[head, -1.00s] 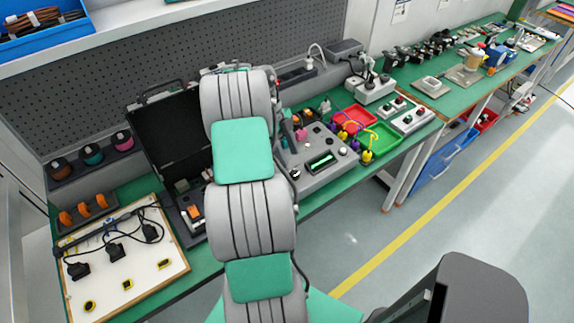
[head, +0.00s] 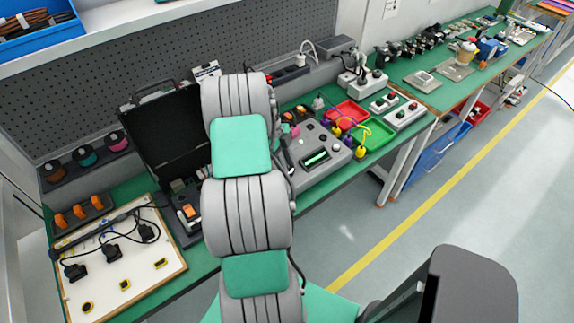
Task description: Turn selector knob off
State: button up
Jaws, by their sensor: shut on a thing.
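A grey control box (head: 325,165) with a sloped face stands on the green bench, right of my arm. Its face carries a lit green display (head: 315,157), small buttons and dark knobs. I cannot tell which of these is the selector knob or how it is set. My arm (head: 240,150) rises through the middle of the head view and covers the left part of the box. My gripper is hidden behind the arm, so its fingers and anything between them do not show.
An open black case (head: 165,125) stands left of my arm. A white board (head: 120,260) with black plugs lies at front left. Red (head: 352,113) and green (head: 375,140) trays and a switch box (head: 404,116) lie to the right. The floor beyond the bench edge is clear.

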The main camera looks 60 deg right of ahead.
grip_shut()
jog(key=shift+n+b, duration=0.3)
jog(key=n+h+b, duration=0.2)
jog(key=n+b, duration=0.1)
jog(key=n, duration=0.1)
jog(key=shift+a+f, duration=0.1)
jog(key=shift+a, duration=0.05)
jog(key=n+h+b, duration=0.1)
jog(key=n, duration=0.2)
jog(key=n+t+h+b, duration=0.1)
jog(key=n+b, duration=0.1)
jog(key=n, duration=0.1)
jog(key=shift+s+a+n+t, duration=0.15)
jog(key=shift+n+t, duration=0.15)
jog(key=shift+n, duration=0.1)
jog(key=n+t+b, duration=0.1)
jog(key=n, duration=0.2)
jog(key=n+t+h+b, duration=0.1)
jog(key=n, duration=0.2)
jog(key=shift+s+a, duration=0.1)
jog(key=shift+s, duration=0.1)
jog(key=n+t+b, duration=0.1)
jog(key=n, duration=0.2)
jog(key=n+t+b, duration=0.1)
jog(key=n, duration=0.2)
jog(key=shift+s+t, duration=0.1)
jog(key=shift+t, duration=0.2)
jog(key=shift+n, duration=0.4)
jog(key=o, duration=0.7)
grip_release()
